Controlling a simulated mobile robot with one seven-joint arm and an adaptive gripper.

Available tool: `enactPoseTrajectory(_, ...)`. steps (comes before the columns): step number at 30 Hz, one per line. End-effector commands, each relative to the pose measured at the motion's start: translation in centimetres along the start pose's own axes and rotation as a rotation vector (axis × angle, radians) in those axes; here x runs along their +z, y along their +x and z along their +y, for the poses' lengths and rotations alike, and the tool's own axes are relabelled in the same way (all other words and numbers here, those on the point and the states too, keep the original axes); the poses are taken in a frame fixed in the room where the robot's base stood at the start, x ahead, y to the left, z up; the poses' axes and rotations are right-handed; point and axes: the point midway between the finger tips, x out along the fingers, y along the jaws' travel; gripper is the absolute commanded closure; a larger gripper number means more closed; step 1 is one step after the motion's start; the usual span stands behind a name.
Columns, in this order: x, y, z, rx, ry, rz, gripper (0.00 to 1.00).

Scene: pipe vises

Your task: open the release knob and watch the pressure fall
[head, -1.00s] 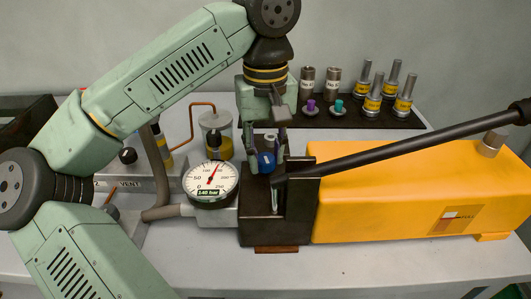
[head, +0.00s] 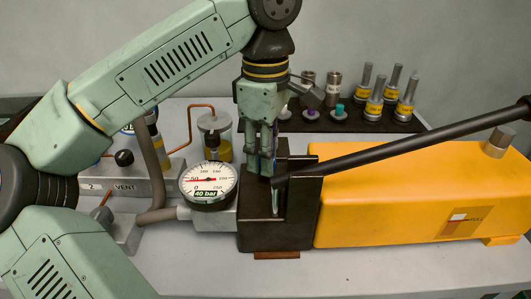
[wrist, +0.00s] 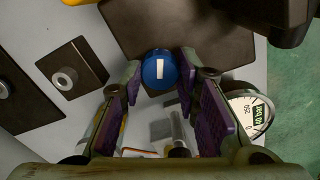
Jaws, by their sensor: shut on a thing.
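The blue release knob (wrist: 158,70) with a white line on its top sits on the dark pump block (head: 262,218). My gripper (wrist: 160,72) points down with its purple-padded fingers on opposite sides of the knob, shut on it. In the head view my gripper (head: 264,170) stands over the block and mostly hides the knob. Part of the gauge (wrist: 250,113) also shows in the wrist view.
A long black pump lever (head: 400,144) slants up right over the yellow pump body (head: 400,195). A dark rack (head: 385,123) with several metal fittings stands behind. A vent valve block (head: 120,180) and a small reservoir (head: 215,135) stand at left. The front bench strip is clear.

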Motion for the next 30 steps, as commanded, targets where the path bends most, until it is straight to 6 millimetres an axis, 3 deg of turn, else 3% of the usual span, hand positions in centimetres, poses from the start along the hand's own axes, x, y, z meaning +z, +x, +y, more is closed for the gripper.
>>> enactPoseTrajectory(12,-0.07,-0.03,0.01,0.001,-0.187,0.001,0.99)
enactPoseTrajectory(28,-0.07,-0.05,0.00,0.001,-0.212,0.001,0.99)
enactPoseTrajectory(29,-0.07,-0.05,0.00,0.001,-0.211,0.001,0.70)
enactPoseTrajectory(30,-0.07,-0.05,0.00,0.001,-0.211,0.001,0.68)
